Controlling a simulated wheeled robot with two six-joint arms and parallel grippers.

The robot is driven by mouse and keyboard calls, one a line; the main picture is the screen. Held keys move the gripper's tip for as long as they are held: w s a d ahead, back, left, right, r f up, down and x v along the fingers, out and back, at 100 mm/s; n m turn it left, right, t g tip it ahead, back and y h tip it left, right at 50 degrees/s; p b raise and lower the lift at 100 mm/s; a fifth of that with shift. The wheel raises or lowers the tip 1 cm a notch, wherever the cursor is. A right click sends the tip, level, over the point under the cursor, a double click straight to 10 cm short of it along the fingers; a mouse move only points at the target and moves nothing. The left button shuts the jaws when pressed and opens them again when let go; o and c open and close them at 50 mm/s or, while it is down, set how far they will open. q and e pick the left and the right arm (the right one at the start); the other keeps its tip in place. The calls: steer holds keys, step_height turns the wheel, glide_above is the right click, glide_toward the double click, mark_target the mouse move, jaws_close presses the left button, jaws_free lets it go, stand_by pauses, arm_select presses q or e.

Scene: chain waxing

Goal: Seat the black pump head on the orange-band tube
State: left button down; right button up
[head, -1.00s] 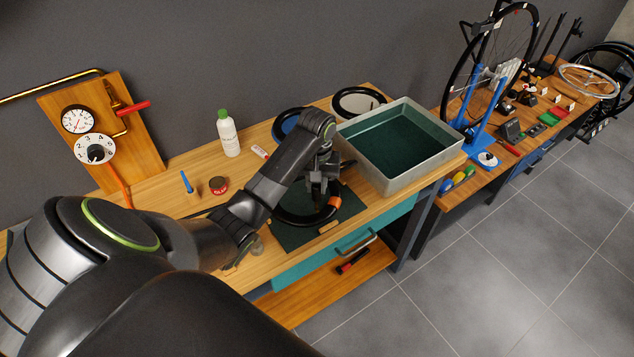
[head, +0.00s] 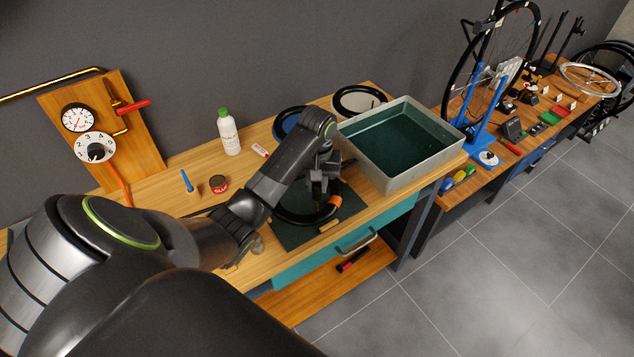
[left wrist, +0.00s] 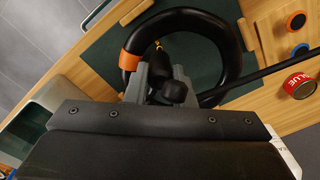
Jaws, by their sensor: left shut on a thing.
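The orange-band tube is a black ring (head: 290,213) lying on the dark green mat (head: 290,238); its orange band (head: 335,200) is at the right side. In the left wrist view the tube (left wrist: 228,50) fills the upper middle, with the band (left wrist: 131,66) at its left. My left gripper (head: 320,187) reaches down over the tube near the band. In the left wrist view this gripper (left wrist: 160,75) is shut on the black pump head (left wrist: 177,92), whose hose runs right. A small yellow tip (left wrist: 158,45) shows by the tube's inner edge. I cannot tell whether the head touches the valve. My right gripper is out of view.
A grey water tank (head: 400,145) stands right of the mat. Two more tubes, blue-marked (head: 290,122) and white-centred (head: 358,101), lie behind.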

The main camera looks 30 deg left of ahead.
arm_select(q)
steer(key=shift+f, duration=1.05)
stand_by(0.5)
steer(key=c, duration=1.1)
jaws_free()
steer(key=shift+c, duration=0.2)
